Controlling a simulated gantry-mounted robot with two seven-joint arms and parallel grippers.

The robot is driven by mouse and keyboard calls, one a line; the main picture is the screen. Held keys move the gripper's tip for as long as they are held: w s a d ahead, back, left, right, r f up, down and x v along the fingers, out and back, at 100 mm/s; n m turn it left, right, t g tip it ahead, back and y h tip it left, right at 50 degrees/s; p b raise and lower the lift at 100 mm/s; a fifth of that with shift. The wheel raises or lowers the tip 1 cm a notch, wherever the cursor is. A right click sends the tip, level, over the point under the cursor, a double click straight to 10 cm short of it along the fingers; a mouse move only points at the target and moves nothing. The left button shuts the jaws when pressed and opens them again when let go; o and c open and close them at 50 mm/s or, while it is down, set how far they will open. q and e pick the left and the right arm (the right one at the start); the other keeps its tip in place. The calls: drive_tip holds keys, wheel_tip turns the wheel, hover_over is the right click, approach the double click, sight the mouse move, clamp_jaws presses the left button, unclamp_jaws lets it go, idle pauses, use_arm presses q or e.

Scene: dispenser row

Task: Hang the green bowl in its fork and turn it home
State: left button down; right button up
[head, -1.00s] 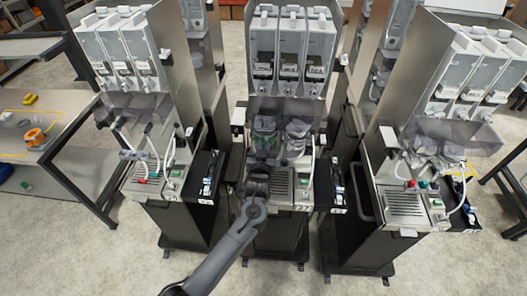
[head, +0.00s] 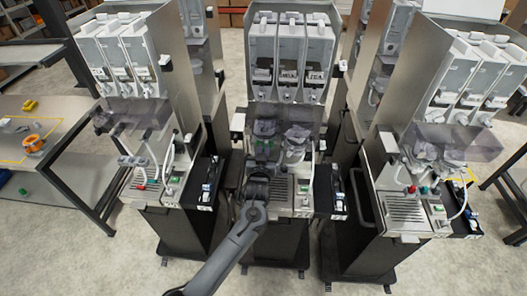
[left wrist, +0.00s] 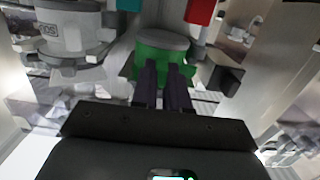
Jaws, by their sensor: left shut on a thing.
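The green bowl (left wrist: 160,62) is in the middle of the left wrist view, with a grey round top. My left gripper (left wrist: 165,85) is shut on it, its two dark fingers against the bowl's near side. In the head view the left gripper (head: 262,160) is at the front of the middle dispenser, and only a little green of the bowl (head: 264,146) shows past it. The fork is not clearly visible; the gripper and the clear cover hide that area. I cannot tell whether the bowl touches it. My right gripper is not in view.
A grey unit (left wrist: 68,35) is close on the left in the wrist view, and a dark block (left wrist: 228,75) sits right of the bowl. A red part (left wrist: 199,11) hangs above. Similar dispensers (head: 127,60) (head: 470,75) flank the middle one. A table (head: 45,125) is at left.

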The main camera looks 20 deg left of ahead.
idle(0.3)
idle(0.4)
use_arm(q)
drive_tip(key=shift+s+a+m+h+p, duration=0.15)
drive_tip(key=shift+a+m+h+p, duration=0.3)
drive_tip(key=shift+h+p, duration=0.25)
drive_tip(key=shift+a+m+h, duration=0.1)
drive_tip(key=shift+m+h, duration=0.3)
drive_tip(key=shift+m, duration=0.05)
drive_tip(key=shift+a+m+t+h+p, duration=0.25)
drive_tip(key=shift+m+t+h+p, duration=0.05)
drive_tip(key=shift+h, duration=0.3)
drive_tip(key=shift+a+m+h, duration=0.25)
drive_tip(key=shift+m+h, duration=0.35)
drive_tip(key=shift+h, duration=0.3)
drive_tip(key=shift+a, duration=0.1)
